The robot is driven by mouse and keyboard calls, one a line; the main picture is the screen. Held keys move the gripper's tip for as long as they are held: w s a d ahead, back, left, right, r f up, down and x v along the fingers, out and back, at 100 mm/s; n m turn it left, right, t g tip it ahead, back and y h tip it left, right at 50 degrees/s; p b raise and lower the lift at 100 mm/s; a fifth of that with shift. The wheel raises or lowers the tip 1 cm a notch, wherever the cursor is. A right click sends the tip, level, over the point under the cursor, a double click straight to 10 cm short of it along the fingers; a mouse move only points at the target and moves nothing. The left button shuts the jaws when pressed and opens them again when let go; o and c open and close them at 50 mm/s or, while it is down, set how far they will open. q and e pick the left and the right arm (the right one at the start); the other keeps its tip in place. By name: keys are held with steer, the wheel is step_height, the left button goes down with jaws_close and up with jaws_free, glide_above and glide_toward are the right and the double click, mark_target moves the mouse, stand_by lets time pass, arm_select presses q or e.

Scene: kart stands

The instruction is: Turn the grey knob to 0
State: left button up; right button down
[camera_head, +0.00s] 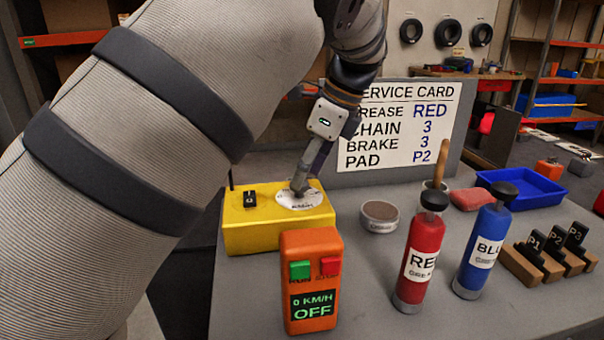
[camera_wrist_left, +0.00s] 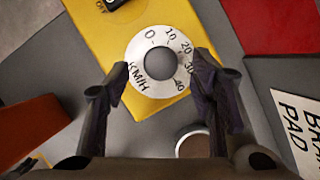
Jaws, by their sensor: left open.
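The grey knob (camera_wrist_left: 160,62) is round and sits in the middle of a white dial (camera_wrist_left: 142,47) marked 0, 10, 20, 30, 40 and KM/H. I cannot make out where the knob points. The dial (camera_head: 312,199) is on top of a yellow box (camera_head: 265,240). In the head view my left gripper (camera_head: 301,184) is over the dial, pointing down, and hides the knob. In the left wrist view its fingers (camera_wrist_left: 153,85) are apart, with the knob ahead of the gap between them. My right gripper is not in view.
An orange control box (camera_head: 312,250) with green and red buttons reads "0 KM/H OFF" in front of the yellow box. A black switch (camera_head: 249,198) is left of the dial. A round tin (camera_head: 379,220), red bottle (camera_head: 420,255) and blue bottle (camera_head: 482,250) stand to the right.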

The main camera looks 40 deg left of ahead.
arm_select(q)
steer(key=shift+x, duration=1)
steer(key=c, duration=1.1)
steer(key=shift+c, duration=0.2)
